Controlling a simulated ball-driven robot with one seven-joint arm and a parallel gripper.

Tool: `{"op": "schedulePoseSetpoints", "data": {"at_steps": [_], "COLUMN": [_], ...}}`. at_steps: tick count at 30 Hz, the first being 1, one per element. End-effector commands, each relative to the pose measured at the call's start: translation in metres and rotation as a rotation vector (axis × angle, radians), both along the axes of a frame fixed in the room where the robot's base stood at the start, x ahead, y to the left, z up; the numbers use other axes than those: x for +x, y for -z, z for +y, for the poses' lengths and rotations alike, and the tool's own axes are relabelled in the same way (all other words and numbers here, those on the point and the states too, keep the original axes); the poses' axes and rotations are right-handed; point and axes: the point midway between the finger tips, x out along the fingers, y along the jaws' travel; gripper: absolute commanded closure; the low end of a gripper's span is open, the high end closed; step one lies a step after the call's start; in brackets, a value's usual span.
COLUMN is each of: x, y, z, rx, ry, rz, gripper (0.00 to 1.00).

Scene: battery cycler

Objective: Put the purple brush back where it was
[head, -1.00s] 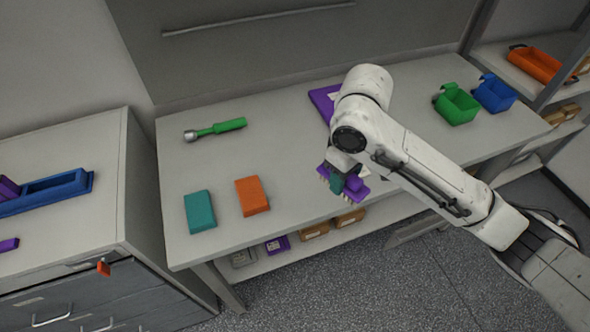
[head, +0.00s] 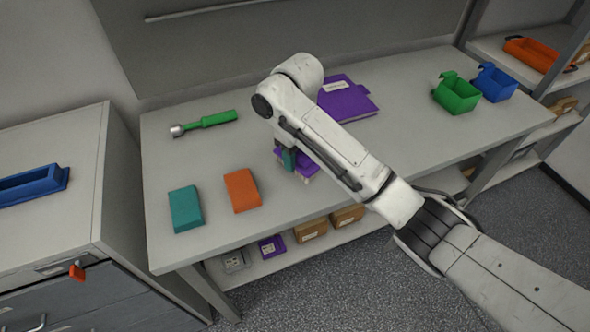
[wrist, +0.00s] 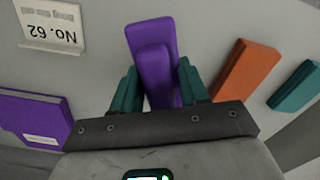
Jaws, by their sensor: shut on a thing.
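The purple brush (wrist: 152,50) is between the teal fingers of my gripper (wrist: 160,88) in the wrist view, and the gripper is shut on it. In the head view the brush (head: 307,171) shows below my arm, partly hidden by the gripper (head: 288,158). It is over the workbench, right of the orange block. I cannot tell whether it touches the bench top. Its bristles are not clearly visible now.
An orange block (head: 242,190) and a teal block (head: 186,208) lie left of the gripper on the workbench (head: 230,150). A green-handled tool (head: 210,120) lies behind them. A purple binder (head: 345,98) and green (head: 456,93) and blue (head: 494,82) bins stand right. A "No. 62" label (wrist: 55,28) shows.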

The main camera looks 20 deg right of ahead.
Motion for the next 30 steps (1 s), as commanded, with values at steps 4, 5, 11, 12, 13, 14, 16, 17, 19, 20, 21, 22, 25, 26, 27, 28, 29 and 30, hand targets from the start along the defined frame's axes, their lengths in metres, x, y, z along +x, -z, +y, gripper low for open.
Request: {"op": "schedulePoseSetpoints", "data": {"at_steps": [4, 5, 11, 12, 13, 14, 16, 17, 19, 20, 21, 22, 25, 26, 27, 28, 29, 30], "x": [0.006, 0.008, 0.008, 0.008, 0.008, 0.008, 0.009, 0.009, 0.009, 0.009, 0.009, 0.009, 0.009, 0.009, 0.009, 0.009, 0.009, 0.009], "y": [0.005, 0.007, 0.032, 0.035, 0.037, 0.038, 0.039, 0.039, 0.039, 0.039, 0.039, 0.040, 0.042, 0.041, 0.041, 0.041, 0.041, 0.041], "z": [0.001, 0.002, 0.002, 0.002, 0.002, 0.002, 0.002, 0.002, 0.002, 0.002, 0.002, 0.002, 0.002, 0.002, 0.002, 0.002, 0.002, 0.002], "rx": [-0.001, -0.002, -0.002, -0.001, -0.001, -0.001, -0.001, 0.000, 0.000, -0.001, 0.000, 0.000, 0.000, -0.001, -0.001, -0.001, -0.001, -0.001], "ry": [0.000, 0.000, 0.000, 0.001, 0.001, 0.001, 0.000, 0.000, 0.000, 0.000, 0.000, 0.001, 0.001, 0.001, 0.000, 0.000, 0.000, 0.000], "rz": [-0.002, -0.002, -0.001, -0.001, -0.001, -0.002, -0.003, -0.002, -0.002, -0.003, -0.002, -0.002, -0.002, -0.004, -0.004, -0.004, -0.004, -0.004], "gripper": [0.89, 0.89, 0.89, 0.89, 0.89, 0.89, 0.89, 0.89, 0.89, 0.89, 0.89, 0.89, 0.55, 0.52, 0.48, 0.45, 0.43, 0.39]}}
